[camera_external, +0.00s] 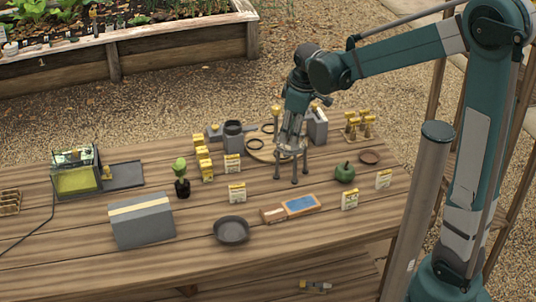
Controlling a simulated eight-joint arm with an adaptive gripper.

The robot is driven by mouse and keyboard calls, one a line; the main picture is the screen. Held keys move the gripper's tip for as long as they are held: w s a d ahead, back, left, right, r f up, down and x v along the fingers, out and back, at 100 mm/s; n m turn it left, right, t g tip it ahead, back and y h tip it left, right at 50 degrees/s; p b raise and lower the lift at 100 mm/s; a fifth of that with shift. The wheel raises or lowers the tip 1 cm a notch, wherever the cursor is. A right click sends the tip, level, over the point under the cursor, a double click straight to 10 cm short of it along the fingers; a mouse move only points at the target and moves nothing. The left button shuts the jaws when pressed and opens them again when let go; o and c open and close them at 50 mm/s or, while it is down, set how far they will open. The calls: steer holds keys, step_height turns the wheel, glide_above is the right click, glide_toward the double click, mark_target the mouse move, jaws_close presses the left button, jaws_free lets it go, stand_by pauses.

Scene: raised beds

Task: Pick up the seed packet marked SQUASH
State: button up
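Several small white and yellow seed packets stand on the wooden table: one packet (233,163) left of my gripper, one packet (237,193) in front of it, one packet (349,199) at the front right and one packet (384,179) farther right. Their print is too small to read, so I cannot tell which is marked SQUASH. My gripper (290,178) points down over the middle of the table, its fingers spread and nothing visible between them. It is apart from these packets. I cannot tell whether its fingertips touch the table.
A green pepper-like object (345,172) and a brown dish (369,157) are right of my gripper. A blue-topped tray (301,205) and a dark bowl (231,231) lie in front. A grey box (142,220), a small plant (181,178) and yellow boxes (204,163) stand left.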

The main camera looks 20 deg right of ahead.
steer(key=w+a+f+n+g, duration=0.1)
steer(key=w+a+f+n, duration=0.25)
steer(key=a+f, duration=0.55)
steer(key=n+g, duration=0.1)
steer(key=n, duration=0.1)
glide_above(237, 185)
steer(key=shift+h, duration=0.4)
steer(key=f, duration=0.6)
steer(key=shift+w+d+f, duration=0.1)
steer(key=shift+d+f, duration=0.25)
steer(key=shift+d, duration=0.05)
steer(key=shift+a+f+n, duration=0.35)
steer(key=shift+a+f, duration=0.05)
steer(key=shift+f, duration=0.15)
steer(key=shift+f, duration=1.3)
steer(key=shift+f, duration=2.6)
